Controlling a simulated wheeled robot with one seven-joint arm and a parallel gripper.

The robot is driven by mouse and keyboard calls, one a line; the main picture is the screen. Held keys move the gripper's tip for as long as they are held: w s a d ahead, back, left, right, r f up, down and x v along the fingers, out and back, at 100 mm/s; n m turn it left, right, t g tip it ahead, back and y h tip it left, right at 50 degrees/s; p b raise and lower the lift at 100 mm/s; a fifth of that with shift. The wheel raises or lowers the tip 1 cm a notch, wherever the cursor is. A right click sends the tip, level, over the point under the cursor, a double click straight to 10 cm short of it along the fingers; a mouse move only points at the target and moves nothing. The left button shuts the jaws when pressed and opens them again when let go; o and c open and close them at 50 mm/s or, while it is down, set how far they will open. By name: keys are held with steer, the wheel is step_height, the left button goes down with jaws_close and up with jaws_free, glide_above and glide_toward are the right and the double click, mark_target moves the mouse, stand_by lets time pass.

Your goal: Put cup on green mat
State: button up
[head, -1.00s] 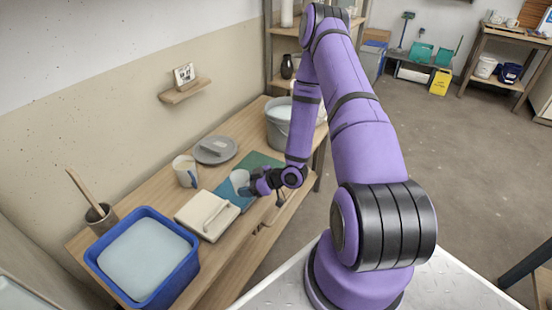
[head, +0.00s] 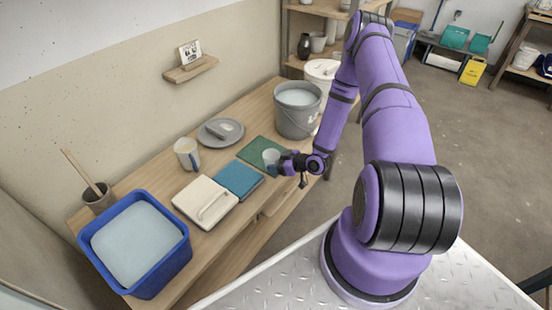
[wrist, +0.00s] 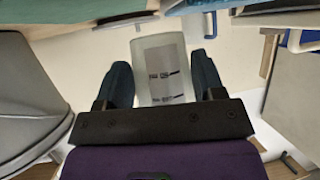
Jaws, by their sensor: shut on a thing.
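A pale, whitish cup (head: 271,158) is held in my gripper (head: 284,161) over the green mat (head: 252,152) in the head view. I cannot tell whether its base touches the mat. In the wrist view the cup (wrist: 160,65) stands between the two dark fingers of my gripper (wrist: 163,78), with faint dark marks on its side. A green surface, likely the mat (wrist: 45,18), shows at the wrist view's top left. My gripper and the cup hide part of the mat in the head view.
A blue book-like block (head: 238,181) and a cream one (head: 204,203) lie left of the mat. A cream mug (head: 187,154), a grey plate (head: 212,134) and a grey bucket (head: 298,122) stand behind. A blue tub (head: 164,282) is at the table's near left.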

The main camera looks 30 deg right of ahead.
steer(key=w+d, duration=0.2)
steer(key=w, duration=0.1)
steer(key=w+d, duration=0.1)
steer(key=w, duration=0.1)
steer(key=shift+w+d+f, duration=0.15)
steer(key=shift+w+f, duration=0.05)
steer(key=shift+f, duration=1.85)
steer(key=shift+f, duration=0.15)
steer(key=o, duration=1)
